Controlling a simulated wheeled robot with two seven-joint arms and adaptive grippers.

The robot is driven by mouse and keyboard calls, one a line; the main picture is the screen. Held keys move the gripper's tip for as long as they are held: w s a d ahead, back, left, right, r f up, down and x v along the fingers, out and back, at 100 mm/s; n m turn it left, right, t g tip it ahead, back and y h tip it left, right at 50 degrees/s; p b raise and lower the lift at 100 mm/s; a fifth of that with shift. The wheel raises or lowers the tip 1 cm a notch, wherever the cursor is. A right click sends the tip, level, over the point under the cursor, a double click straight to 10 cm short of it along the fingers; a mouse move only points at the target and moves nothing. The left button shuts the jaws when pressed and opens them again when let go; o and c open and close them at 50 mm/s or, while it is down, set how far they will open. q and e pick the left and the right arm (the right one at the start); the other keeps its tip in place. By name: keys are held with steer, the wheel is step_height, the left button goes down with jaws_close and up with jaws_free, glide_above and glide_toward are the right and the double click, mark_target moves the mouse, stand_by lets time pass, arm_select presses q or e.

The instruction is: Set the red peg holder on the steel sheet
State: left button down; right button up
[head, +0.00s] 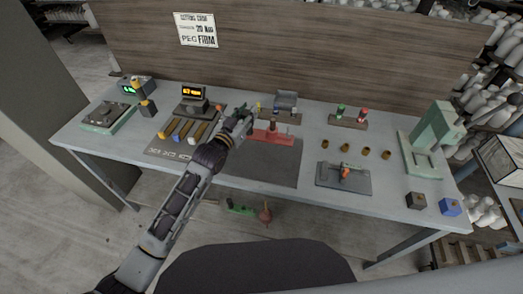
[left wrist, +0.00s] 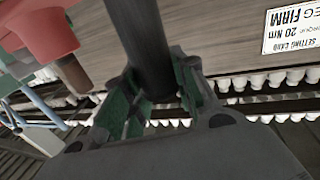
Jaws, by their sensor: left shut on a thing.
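The red peg holder (head: 272,136) shows in the head view over the back part of the dark steel sheet (head: 262,170), with a reddish-brown peg standing up from it. My left gripper (head: 243,120) is at its left end. In the left wrist view my left gripper (left wrist: 150,95) is shut around a dark round bar (left wrist: 146,45), which appears to be the holder's handle. Red body with a brown peg fills the upper left there (left wrist: 35,30). I cannot tell whether the holder's underside touches the sheet. My right gripper is not in view.
A mat with yellow pegs (head: 185,130) lies left of the sheet. A rack (head: 280,116) with small pegs stands behind it. Several brown pegs (head: 345,147) and a dark plate with an orange-red tool (head: 346,173) are right. The sheet's front half is clear.

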mark_target(249, 133)
arm_select(q)
steer(key=shift+f, duration=3)
steer(key=shift+f, duration=1.95)
steer(key=c, duration=1.1)
jaws_free()
steer(key=shift+f, duration=0.1)
steer(key=shift+c, duration=0.2)
steer(key=shift+s+a, duration=0.25)
steer(key=shift+s, duration=0.2)
steer(key=v, duration=1.1)
